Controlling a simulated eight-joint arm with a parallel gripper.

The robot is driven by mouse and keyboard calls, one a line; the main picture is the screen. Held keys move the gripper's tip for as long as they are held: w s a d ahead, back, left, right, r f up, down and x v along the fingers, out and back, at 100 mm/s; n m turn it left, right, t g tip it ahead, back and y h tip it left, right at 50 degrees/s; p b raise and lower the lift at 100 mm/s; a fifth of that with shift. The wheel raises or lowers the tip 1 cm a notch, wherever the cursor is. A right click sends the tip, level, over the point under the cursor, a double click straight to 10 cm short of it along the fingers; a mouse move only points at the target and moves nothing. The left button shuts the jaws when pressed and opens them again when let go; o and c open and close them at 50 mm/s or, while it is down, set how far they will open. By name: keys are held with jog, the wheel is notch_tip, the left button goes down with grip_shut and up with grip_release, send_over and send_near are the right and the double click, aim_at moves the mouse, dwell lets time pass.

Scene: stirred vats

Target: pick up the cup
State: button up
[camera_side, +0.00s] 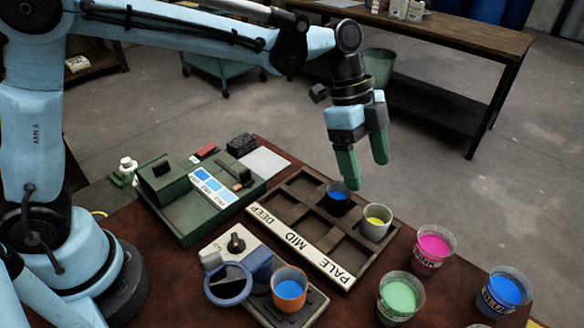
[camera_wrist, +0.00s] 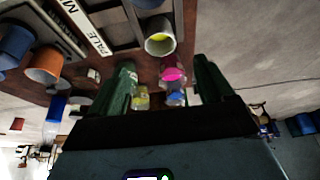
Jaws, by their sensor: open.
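Several cups are in view, and the frames do not show which one is meant. A dark cup with blue liquid (camera_side: 338,200) and a pale grey cup with yellow liquid (camera_side: 375,226) stand in the compartmented tray (camera_side: 392,240). An orange cup with blue liquid (camera_side: 289,292) stands on a small device at the front. My gripper (camera_side: 364,174) is open and empty, with green fingers pointing down above the tray's far end. The yellow-liquid cup also shows in the wrist view (camera_wrist: 160,42), beyond the fingers and apart from them.
Cups of pink (camera_side: 432,252), green (camera_side: 398,300) and blue liquid (camera_side: 503,292) stand right of the tray. A green box unit (camera_side: 200,222) is on the left. A blue ring-shaped holder (camera_side: 228,288) sits beside the orange cup. A workbench (camera_side: 450,35) stands behind.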

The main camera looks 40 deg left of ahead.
aim_at(382, 236)
jog(key=x, duration=1.1)
jog(key=shift+d+f, duration=0.1)
jog(key=c, duration=1.1)
jog(key=shift+o, duration=0.2)
